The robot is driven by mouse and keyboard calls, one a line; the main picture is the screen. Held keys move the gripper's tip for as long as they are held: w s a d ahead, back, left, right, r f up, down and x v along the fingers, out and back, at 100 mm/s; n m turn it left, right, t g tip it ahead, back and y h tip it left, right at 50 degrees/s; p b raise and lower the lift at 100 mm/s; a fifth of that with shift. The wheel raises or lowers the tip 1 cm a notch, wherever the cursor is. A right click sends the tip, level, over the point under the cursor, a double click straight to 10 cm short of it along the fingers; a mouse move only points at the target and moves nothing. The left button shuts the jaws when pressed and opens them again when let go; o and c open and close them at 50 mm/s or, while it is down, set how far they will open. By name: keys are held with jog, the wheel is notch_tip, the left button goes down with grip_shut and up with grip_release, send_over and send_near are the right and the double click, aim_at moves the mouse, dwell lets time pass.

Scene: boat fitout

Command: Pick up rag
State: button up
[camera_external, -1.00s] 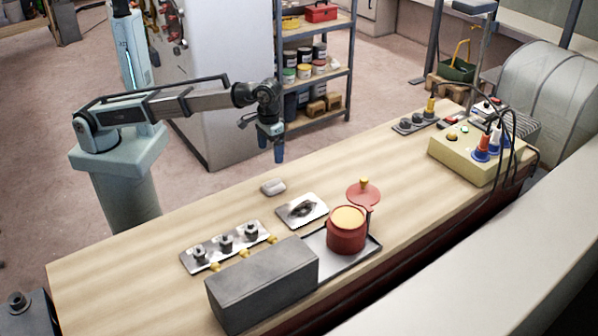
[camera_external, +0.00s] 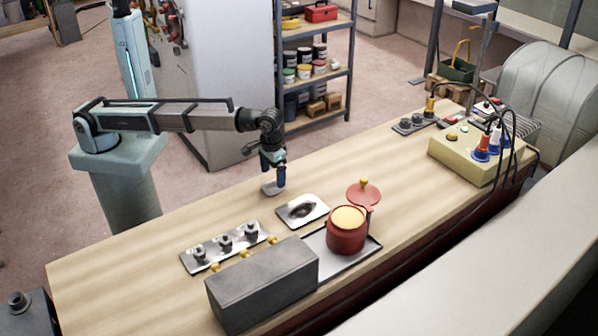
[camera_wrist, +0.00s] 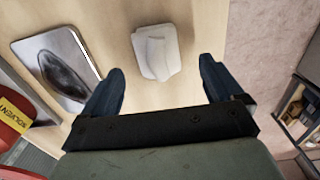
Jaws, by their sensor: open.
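The rag (camera_external: 268,189) is a small folded light-grey pad on the wooden bench, near the edge on my arm's side. In the external view it is partly hidden by my gripper (camera_external: 273,181), which hangs pointing down just above it. In the wrist view the rag (camera_wrist: 157,52) lies on the bench ahead of and between the fingertips. My gripper (camera_wrist: 158,72) has its two blue fingers wide apart, with nothing held between them.
A metal plate with a dark oval (camera_external: 302,211) lies beside the rag. Beyond it are a red pot (camera_external: 346,237) labelled solvent on a tray, a grey box (camera_external: 262,284), and a plate of knobs (camera_external: 226,246). The bench to the right (camera_external: 340,165) is clear.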

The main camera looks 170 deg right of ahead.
aim_at(274, 181)
jog(key=shift+a+f, duration=0.15)
jog(key=shift+f, duration=1.7)
jog(key=c, duration=1.1)
jog(key=shift+c, duration=0.2)
jog(key=shift+r, duration=0.15)
notch_tip(274, 181, up, 10)
jog(key=shift+f, duration=0.1)
